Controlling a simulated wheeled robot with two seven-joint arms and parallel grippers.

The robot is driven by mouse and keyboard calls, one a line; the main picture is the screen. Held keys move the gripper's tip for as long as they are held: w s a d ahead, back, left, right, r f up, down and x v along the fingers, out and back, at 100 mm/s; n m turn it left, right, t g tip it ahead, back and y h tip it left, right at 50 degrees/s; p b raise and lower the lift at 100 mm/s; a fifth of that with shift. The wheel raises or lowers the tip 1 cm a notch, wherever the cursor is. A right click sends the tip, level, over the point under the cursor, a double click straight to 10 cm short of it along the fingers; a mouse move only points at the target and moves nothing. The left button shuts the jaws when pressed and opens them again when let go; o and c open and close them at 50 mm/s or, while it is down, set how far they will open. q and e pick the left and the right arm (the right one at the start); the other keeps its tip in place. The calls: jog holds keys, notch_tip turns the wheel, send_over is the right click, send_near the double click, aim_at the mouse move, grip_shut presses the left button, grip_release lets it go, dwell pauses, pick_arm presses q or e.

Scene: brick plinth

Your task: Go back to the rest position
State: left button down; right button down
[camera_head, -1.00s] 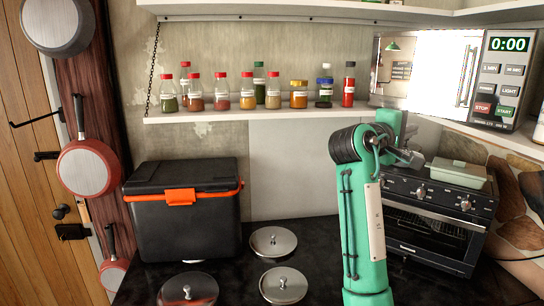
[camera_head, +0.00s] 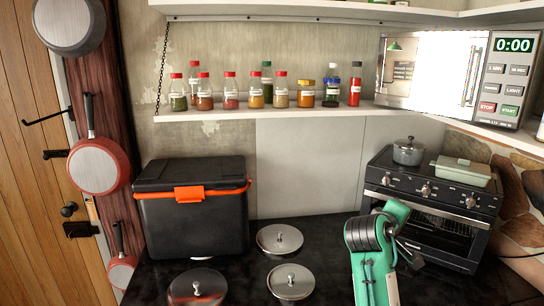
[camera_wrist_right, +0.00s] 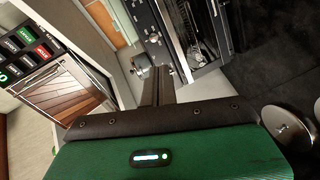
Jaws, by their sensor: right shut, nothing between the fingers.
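My right arm comes in from the bottom of the head view, green with a black banded joint. Its gripper (camera_head: 412,256) is small and partly hidden there, in front of the toaster oven (camera_head: 430,215). In the right wrist view the two dark fingers of my right gripper (camera_wrist_right: 164,76) are together and hold nothing. My left gripper is in neither view.
A lidded grey pot (camera_head: 408,151) and a pale green box (camera_head: 461,172) stand on the oven. Three metal lids, one of them here (camera_head: 280,239), lie on the black counter. A black cooler (camera_head: 190,222) stands left. Spice jars line the shelf (camera_head: 230,113).

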jog(key=s+a+f+m+g+y, duration=0.1)
jog(key=s+f+y, duration=0.2)
jog(key=s+f, duration=0.8)
jog(key=s+a+f+m+g+y, duration=0.1)
jog(key=s+a+f+g+y, duration=0.15)
jog(key=s+f, duration=0.8)
jog(key=s+a+f+m+g+y, duration=0.1)
jog(key=s+a+f+y, duration=0.15)
jog(key=s+f, duration=0.5)
jog(key=s+a+f+m+g+y, duration=0.1)
jog(key=s+a+f+g+y, duration=0.2)
jog(key=s, duration=0.8)
jog(key=s+f+x, duration=0.1)
jog(key=s+x, duration=0.2)
jog(key=x, duration=1.2)
jog(key=s+d+x, duration=0.1)
jog(key=s+x, duration=0.2)
jog(key=x, duration=1.2)
jog(key=s+d+f+g, duration=0.1)
jog(key=s+d+f, duration=0.2)
jog(key=s+f, duration=1.7)
jog(key=shift+s+d+f, duration=0.15)
jog(key=shift+s+f, duration=0.25)
jog(key=shift+f, duration=0.3)
